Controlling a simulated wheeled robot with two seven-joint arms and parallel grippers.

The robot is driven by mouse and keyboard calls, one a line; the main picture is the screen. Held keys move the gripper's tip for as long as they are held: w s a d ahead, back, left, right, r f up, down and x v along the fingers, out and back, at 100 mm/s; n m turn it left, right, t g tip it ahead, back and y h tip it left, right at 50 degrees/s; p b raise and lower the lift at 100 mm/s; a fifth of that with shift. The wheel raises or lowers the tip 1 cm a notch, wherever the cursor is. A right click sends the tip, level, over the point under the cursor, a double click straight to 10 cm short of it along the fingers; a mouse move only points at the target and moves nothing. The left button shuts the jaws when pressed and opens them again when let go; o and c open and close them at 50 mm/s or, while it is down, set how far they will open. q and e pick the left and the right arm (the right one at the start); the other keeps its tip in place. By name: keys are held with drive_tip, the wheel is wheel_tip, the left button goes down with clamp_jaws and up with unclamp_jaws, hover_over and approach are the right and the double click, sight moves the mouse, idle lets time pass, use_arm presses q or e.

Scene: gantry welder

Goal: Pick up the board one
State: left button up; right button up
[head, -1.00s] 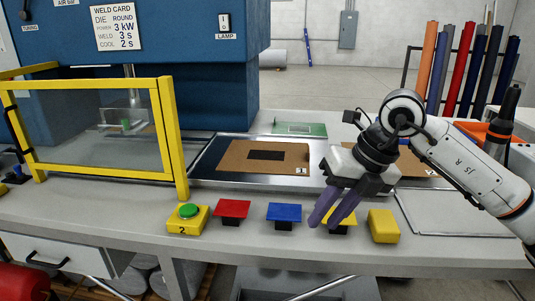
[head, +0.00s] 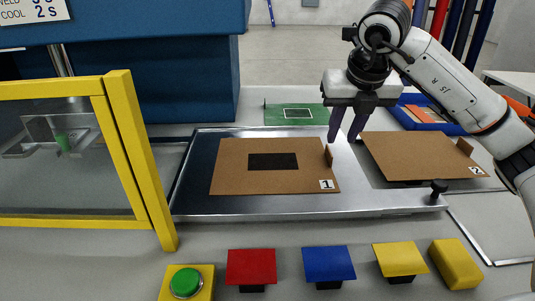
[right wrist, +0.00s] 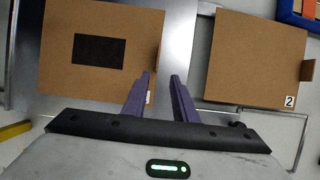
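Board one (head: 235,178) is a brown board with a dark rectangle in its middle and a label "1" at its near right corner. It lies flat on the metal tray (head: 190,206), with a small upright brown tab at its right edge. In the right wrist view board one (right wrist: 60,75) fills the upper left. My right gripper (head: 345,140) is open and empty, its purple fingers pointing down close to the tab. I cannot tell if they touch it. My left gripper is not in view.
Board two (head: 415,152), with its own tab, lies just right of the tray. A yellow-framed guard (head: 135,165) stands at left. Along the front are a green button (head: 186,282) and red (head: 251,266), blue (head: 328,263) and yellow (head: 400,258) plates. A green board (head: 290,115) lies behind.

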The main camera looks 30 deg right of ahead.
sight(331, 155)
drive_tip(key=shift+s+x, duration=0.25)
drive_tip(key=shift+x, duration=0.95)
drive_tip(key=shift+w+a+x, duration=0.15)
drive_tip(key=shift+w+x, duration=0.05)
drive_tip(key=shift+x, duration=1.3)
drive_tip(key=shift+w+a+x, duration=0.15)
drive_tip(key=shift+x, duration=1.35)
drive_tip(key=shift+r, duration=0.1)
clamp_jaws()
